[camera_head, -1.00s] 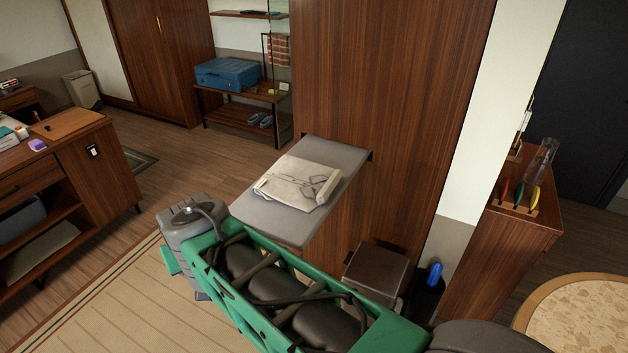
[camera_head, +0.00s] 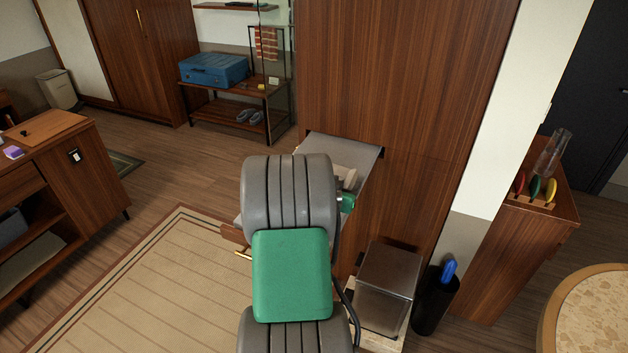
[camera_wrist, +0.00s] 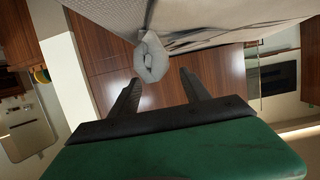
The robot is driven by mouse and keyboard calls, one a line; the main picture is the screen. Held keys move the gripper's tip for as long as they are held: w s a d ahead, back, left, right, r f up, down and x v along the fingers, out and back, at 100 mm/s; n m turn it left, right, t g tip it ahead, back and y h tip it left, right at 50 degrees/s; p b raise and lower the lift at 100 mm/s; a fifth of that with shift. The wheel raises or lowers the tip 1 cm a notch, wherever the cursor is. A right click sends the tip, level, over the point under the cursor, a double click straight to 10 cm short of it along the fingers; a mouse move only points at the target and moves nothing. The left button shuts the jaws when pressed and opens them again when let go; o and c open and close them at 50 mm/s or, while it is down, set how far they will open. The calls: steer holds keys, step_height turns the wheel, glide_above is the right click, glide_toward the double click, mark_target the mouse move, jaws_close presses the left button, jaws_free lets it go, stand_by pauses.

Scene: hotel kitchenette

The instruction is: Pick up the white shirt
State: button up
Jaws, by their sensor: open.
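The white shirt (camera_head: 346,178) lies folded on a grey fold-out board (camera_head: 345,147) against the wood panel. In the head view my arm hides most of the shirt and board, and my gripper is hidden too. In the wrist view the shirt (camera_wrist: 215,20) fills the top, with a rolled light-grey fold (camera_wrist: 151,58) hanging nearest my gripper. My gripper (camera_wrist: 160,85) is open, its two dark fingers pointing toward that fold. The fold appears just beyond the fingertips; I cannot tell whether they touch. Nothing is held between the fingers.
A metal bin (camera_head: 388,287) and a black holder with a blue item (camera_head: 449,272) stand right of my arm. A wooden cabinet (camera_head: 528,240) is further right. A blue suitcase (camera_head: 213,69) sits on a rack behind. The striped rug (camera_head: 180,285) at left is clear.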

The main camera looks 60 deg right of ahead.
mark_target(349, 176)
steer(key=x, duration=0.2)
steer(key=shift+d+f, duration=0.1)
steer(key=shift+d, duration=0.2)
steer(key=shift+c, duration=0.2)
jaws_close()
stand_by(0.3)
